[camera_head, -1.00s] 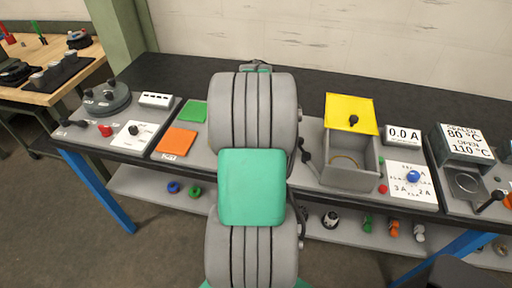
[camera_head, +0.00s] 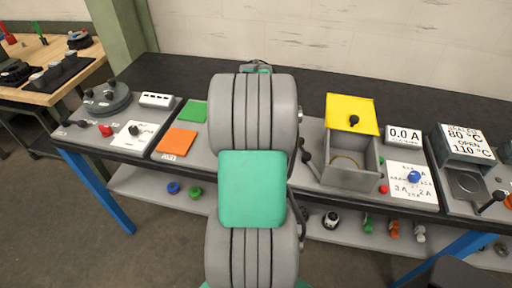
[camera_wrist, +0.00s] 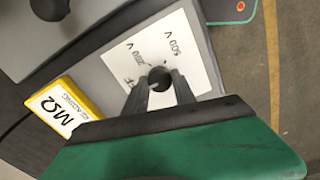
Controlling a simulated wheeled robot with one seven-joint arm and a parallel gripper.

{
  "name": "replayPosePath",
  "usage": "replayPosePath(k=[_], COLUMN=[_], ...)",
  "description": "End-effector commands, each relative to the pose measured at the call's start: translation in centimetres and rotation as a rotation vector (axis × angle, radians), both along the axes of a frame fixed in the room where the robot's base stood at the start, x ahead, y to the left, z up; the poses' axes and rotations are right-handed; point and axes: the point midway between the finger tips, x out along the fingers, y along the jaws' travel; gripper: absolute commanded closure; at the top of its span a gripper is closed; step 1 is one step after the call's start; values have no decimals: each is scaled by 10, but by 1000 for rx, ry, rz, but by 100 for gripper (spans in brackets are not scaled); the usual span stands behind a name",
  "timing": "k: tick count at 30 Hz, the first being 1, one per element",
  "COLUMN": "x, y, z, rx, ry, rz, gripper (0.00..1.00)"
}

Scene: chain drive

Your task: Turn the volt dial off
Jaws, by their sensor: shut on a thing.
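The volt dial (camera_wrist: 159,79) is a small black knob on a white plate (camera_wrist: 193,57) marked 500 V and 250 V in the wrist view. A third mark is partly covered by a finger, and the way the knob points is hard to make out. My gripper (camera_wrist: 161,88) has a finger on either side of the knob and is shut on it. In the head view my own arm fills the middle and hides the gripper and this dial.
A yellow-framed MΩ display (camera_wrist: 66,107) is left of the plate, with a dark round knob (camera_wrist: 50,5) beyond. In the head view, a grey box with a yellow lid (camera_head: 352,114) and a blue dial (camera_head: 414,176) stand right of my arm; an orange pad (camera_head: 177,142) lies left.

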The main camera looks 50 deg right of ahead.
Motion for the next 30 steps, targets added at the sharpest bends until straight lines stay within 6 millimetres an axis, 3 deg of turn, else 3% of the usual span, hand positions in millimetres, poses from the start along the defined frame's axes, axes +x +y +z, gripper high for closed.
replayPosePath(k=[9, 10, 17, 25, 30], x=[0, 0, 0, 0, 1], y=[-2, -2, -1, -1, -1], z=[2, 2, 1, 2, 24], rx=[-5, -5, -3, -2, -4], ry=[-3, -3, -1, -1, -4], rz=[1, 1, 1, 1, 0], gripper=[100, 67, 48, 47, 47])
